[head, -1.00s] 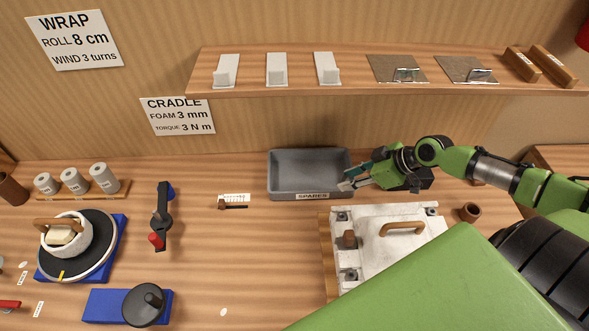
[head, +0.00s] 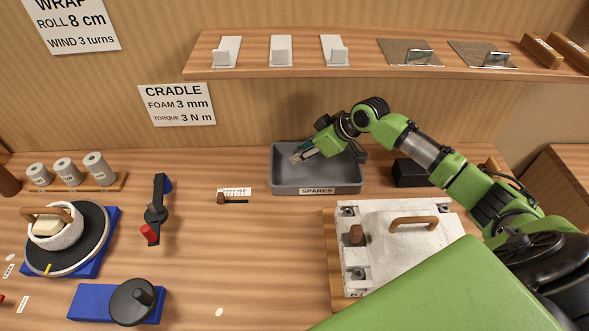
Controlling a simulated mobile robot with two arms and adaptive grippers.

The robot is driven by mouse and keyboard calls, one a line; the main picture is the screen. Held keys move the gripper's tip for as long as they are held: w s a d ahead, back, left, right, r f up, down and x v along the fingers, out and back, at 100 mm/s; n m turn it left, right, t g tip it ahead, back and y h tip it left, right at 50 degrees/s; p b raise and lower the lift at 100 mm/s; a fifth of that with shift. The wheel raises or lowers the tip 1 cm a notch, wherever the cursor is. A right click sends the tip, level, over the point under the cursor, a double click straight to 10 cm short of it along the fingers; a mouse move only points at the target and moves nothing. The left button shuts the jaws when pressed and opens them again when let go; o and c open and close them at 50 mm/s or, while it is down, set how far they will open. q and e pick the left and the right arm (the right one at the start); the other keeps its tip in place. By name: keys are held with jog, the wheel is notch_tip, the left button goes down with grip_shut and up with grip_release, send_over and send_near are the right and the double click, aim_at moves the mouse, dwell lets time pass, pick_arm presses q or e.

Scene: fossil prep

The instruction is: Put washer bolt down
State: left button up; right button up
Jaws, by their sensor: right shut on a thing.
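My right gripper (head: 302,154) is over the back part of the grey spares tray (head: 318,190), with its fingertips pointing left and down. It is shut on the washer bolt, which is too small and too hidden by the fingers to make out. I cannot tell whether the fingertips touch the tray floor. The visible part of the tray floor looks empty. My left gripper is not in view.
A white plate with a brown handle (head: 413,223) stands in front of the tray, on the right. A dark block (head: 410,173) sits right of the tray. A shelf (head: 360,66) runs above.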

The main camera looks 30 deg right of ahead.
jog(key=shift+w+a+f+b, duration=0.1)
jog(key=shift+f+b, duration=0.45)
jog(key=shift+f, duration=0.2)
jog(key=shift+w+a+f+b, duration=0.1)
jog(key=shift+w+f+b, duration=0.05)
jog(key=shift+f+b, duration=0.55)
jog(key=shift+w+a+f+b, duration=0.1)
jog(key=shift+f+b, duration=0.35)
jog(key=shift+f, duration=0.4)
jog(key=shift+w+a+f, duration=0.1)
jog(key=shift+w+f, duration=0.05)
jog(key=shift+w+r+g+p, duration=0.2)
jog(key=shift+r+g+p, duration=0.2)
jog(key=shift+r+p, duration=0.15)
jog(key=shift+w+a+f+g+h+p, duration=0.1)
jog(key=shift+w+a+g+h+p, duration=0.1)
jog(key=shift+g+h+p, duration=0.4)
jog(key=shift+w+a+f+g+h, duration=0.15)
jog(key=shift+g+h, duration=0.25)
jog(key=shift+g, duration=0.2)
jog(key=shift+f+b, duration=0.95)
jog(key=shift+b, duration=0.1)
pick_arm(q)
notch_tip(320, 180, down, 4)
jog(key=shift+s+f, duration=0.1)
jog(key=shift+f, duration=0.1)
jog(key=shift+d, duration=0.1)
